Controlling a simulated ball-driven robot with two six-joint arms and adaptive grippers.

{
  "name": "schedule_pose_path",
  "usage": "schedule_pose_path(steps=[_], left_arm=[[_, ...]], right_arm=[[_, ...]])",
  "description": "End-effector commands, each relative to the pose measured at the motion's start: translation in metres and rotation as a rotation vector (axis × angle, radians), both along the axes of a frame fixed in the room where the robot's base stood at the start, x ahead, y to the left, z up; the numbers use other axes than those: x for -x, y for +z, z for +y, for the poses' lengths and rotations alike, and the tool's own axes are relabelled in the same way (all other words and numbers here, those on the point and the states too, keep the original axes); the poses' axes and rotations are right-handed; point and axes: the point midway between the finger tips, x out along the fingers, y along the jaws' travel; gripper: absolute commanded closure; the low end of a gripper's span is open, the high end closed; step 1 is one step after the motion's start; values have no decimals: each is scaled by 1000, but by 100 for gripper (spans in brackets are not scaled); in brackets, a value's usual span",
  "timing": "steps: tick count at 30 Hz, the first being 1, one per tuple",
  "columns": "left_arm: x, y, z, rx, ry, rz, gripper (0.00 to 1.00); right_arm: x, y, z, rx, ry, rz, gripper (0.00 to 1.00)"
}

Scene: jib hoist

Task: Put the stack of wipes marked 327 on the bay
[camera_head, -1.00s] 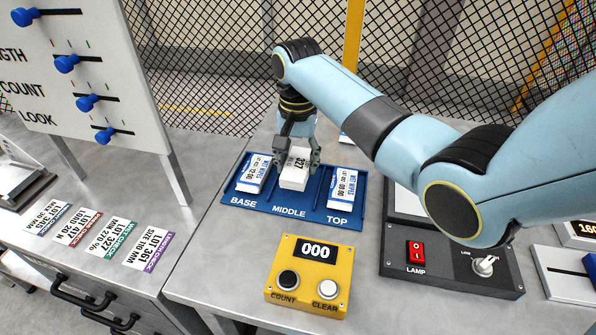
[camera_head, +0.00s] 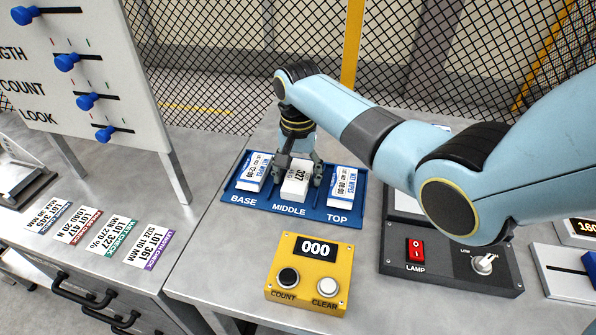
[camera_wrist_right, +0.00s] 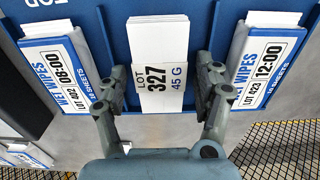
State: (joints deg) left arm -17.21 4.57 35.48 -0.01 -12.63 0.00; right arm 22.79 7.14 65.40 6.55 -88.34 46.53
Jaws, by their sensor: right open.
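The white stack of wipes with the 327 label (camera_head: 295,182) sits in the MIDDLE bay of the blue tray (camera_head: 290,209). In the right wrist view the stack (camera_wrist_right: 158,50) lies between my fingers, its label reading LOT 327, 45 G. My right gripper (camera_head: 299,174) is open around the stack; its fingers (camera_wrist_right: 160,85) stand to either side with a gap on each side. My left gripper is not in view.
Wipes packs fill the BASE bay (camera_head: 254,171) and the TOP bay (camera_head: 343,188). A yellow counter box (camera_head: 309,274) reading 000 stands in front of the tray. A dark lamp box (camera_head: 450,265) is to the right. Lot cards (camera_head: 148,249) lie at left.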

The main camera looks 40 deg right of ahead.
Motion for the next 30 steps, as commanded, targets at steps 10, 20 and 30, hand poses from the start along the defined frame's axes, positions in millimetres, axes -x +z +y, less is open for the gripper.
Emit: schedule_pose_path(steps=[10, 20, 30], left_arm=[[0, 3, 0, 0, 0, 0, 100], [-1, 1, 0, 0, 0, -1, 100], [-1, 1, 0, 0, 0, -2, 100]], right_arm=[[-2, 45, 0, 1, 0, -6, 28], [-1, 110, 0, 0, 0, -3, 28], [0, 123, 0, 0, -1, 0, 28]])
